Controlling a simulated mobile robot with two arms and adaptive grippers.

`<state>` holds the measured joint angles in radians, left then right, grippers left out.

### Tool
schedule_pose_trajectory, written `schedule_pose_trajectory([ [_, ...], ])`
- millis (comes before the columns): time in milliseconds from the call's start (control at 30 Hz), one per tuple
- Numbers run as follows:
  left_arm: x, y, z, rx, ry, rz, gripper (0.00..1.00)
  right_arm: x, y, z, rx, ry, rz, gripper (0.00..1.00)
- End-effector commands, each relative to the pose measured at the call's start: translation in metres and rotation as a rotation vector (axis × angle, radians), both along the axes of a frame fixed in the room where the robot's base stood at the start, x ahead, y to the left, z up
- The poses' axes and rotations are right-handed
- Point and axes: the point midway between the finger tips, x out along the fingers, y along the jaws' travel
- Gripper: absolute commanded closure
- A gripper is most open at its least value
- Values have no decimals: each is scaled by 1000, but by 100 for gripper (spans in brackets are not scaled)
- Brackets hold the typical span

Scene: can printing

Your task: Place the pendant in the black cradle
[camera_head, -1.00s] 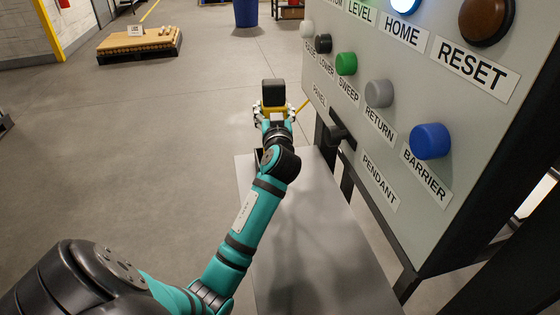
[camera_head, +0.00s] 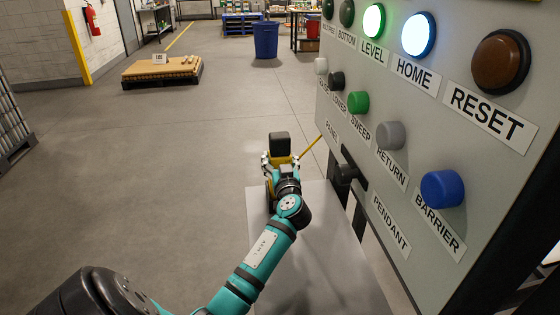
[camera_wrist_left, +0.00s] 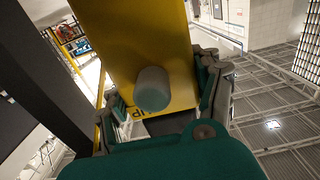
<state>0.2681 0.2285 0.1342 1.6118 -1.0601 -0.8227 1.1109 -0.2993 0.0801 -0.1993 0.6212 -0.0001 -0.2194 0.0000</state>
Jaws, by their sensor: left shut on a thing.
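The pendant (camera_head: 279,145) is a yellow box with a black upper end. My left gripper (camera_head: 280,162) is shut on it, with fingers on both sides, above the far end of the grey table. In the left wrist view the yellow face of the pendant (camera_wrist_left: 118,45) fills the middle, with a round grey-green button and part of the word "UP". The gripper's fingers (camera_wrist_left: 160,88) flank it. A black bracket-like part (camera_head: 346,172) on the panel, near the "PENDANT" label, looks like the black cradle; its inside cannot be made out. The pendant is apart from it, to its left. My right gripper is out of view.
The button panel (camera_head: 405,165) stands on the right, with several buttons and dark supports below. A yellow rod or cable (camera_head: 311,146) runs between the pendant and the panel. The grey table (camera_head: 320,250) is bare. A pallet (camera_head: 162,70) and blue bin (camera_head: 265,40) stand far off.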

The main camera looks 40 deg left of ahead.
Motion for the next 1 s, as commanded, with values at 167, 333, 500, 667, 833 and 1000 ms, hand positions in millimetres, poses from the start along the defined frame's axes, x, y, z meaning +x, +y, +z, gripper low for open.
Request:
schedule_pose_trajectory([
  [167, 0, 0, 2, 3, -4, -1, 90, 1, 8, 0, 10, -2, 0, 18],
  [333, 0, 0, -1, 3, -5, -1, 90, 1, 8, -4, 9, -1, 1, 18],
  [500, 0, 0, -1, 0, -1, -1, 17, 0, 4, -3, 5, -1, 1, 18],
  [667, 0, 0, -1, 0, -1, -1, 10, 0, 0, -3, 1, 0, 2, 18],
  [833, 0, 0, 0, 1, -1, -1, 10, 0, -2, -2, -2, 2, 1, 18],
  [1000, -7, -11, -2, -1, -2, -4, 10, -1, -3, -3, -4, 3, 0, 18],
])
